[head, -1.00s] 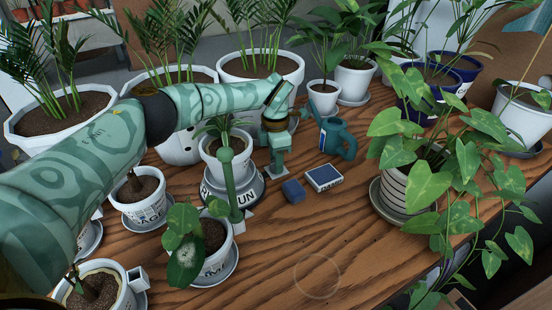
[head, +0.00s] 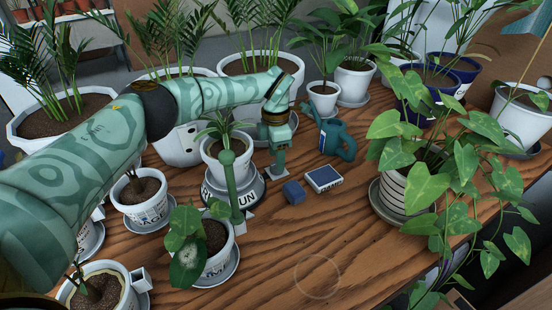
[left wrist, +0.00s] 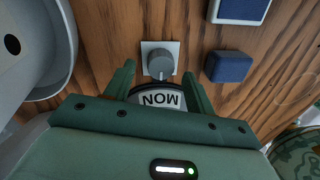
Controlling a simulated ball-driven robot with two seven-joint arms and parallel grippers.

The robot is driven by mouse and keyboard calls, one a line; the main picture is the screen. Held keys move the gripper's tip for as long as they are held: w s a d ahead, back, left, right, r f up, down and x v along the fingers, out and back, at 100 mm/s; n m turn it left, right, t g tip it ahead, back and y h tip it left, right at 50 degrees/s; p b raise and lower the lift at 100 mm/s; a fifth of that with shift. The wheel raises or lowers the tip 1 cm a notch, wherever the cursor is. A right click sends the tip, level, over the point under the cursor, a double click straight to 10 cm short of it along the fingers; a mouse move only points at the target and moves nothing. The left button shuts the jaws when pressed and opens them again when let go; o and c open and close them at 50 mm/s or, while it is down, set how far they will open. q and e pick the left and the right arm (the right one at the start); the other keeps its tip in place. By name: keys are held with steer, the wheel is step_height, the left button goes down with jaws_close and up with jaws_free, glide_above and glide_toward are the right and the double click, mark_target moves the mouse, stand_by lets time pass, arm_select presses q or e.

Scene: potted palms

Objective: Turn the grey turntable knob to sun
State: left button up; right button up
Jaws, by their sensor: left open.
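The grey knob (left wrist: 160,64) sits on a white square plate (left wrist: 148,48) on the wooden table, beside the turntable. My left gripper (left wrist: 158,75) is open, with one finger on each side of the knob's near part; I cannot tell whether they touch it. In the head view my left gripper (head: 277,165) points down over the plate (head: 270,178) and hides the knob. The round turntable (head: 248,196) carries a white potted plant (head: 228,160), and its rim shows the letters UN. In the left wrist view the rim label (left wrist: 160,99) appears upside down and reads MON. My right gripper is not in view.
A blue block (head: 293,191) and a white-and-blue box (head: 323,178) lie right of the gripper, with a blue watering can (head: 338,138) behind. A green post (head: 230,180) stands before the turntable. Potted plants crowd around. The front middle of the table is clear.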

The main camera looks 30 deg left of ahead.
arm_select(q)
step_height(320, 180, up, 14)
steer(key=p, duration=0.3)
steer(key=shift+w+a, duration=0.25)
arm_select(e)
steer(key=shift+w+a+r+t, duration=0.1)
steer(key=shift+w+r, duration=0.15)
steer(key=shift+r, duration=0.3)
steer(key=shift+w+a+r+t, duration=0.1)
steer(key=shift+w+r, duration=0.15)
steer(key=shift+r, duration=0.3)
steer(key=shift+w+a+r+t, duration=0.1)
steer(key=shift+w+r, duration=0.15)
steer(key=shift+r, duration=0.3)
